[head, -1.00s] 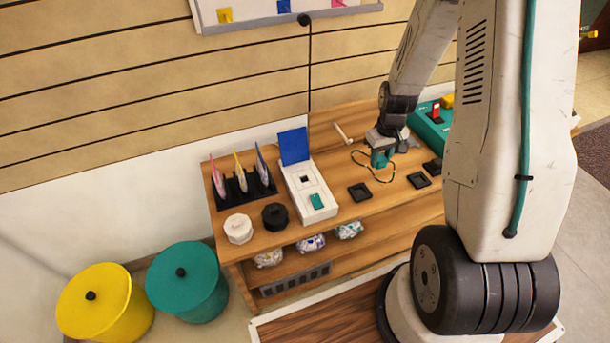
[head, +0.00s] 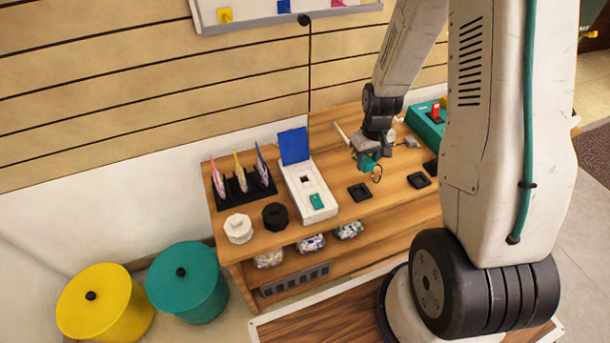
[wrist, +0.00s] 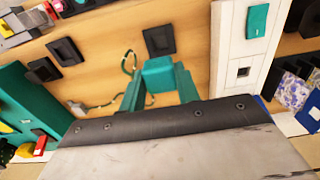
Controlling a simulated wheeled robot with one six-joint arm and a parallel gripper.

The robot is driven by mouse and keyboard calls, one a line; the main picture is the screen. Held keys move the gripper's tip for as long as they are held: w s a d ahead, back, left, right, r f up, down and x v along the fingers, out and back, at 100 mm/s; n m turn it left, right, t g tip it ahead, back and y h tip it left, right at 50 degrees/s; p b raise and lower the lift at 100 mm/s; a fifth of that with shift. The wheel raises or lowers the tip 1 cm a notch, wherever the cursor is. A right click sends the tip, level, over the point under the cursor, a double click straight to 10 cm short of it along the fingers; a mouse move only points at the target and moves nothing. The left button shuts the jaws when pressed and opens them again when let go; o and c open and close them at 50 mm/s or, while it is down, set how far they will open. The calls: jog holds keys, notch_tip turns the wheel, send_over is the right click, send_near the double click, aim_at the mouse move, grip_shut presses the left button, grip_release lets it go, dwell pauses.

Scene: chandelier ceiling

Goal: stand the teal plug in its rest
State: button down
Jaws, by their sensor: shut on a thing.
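The teal plug (wrist: 158,76) is between the teal fingers of my gripper (wrist: 160,88) in the wrist view, with a thin looped cord beside it. In the head view my gripper (head: 368,163) is shut on the plug and holds it above the table, behind a black square holder (head: 360,192). That holder (wrist: 158,41) shows just beyond the plug in the wrist view. I cannot tell which holder is the plug's rest.
A white box (head: 319,211) with a raised blue lid (head: 294,146) stands left of the gripper. A black rack (head: 246,190), a white jar (head: 238,229) and a black jar (head: 275,216) are farther left. A teal case (head: 424,126) is at the right.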

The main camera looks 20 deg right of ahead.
jog(key=shift+s+f, duration=0.1)
jog(key=shift+f, duration=0.05)
jog(key=shift+f, duration=3.8)
jog(key=shift+f, duration=0.1)
jog(key=shift+f, duration=0.6)
jog(key=shift+f, duration=0.8)
dwell(0.3)
jog(key=c, duration=0.9)
grip_release()
jog(key=shift+a, duration=0.1)
jog(key=shift+c, duration=0.2)
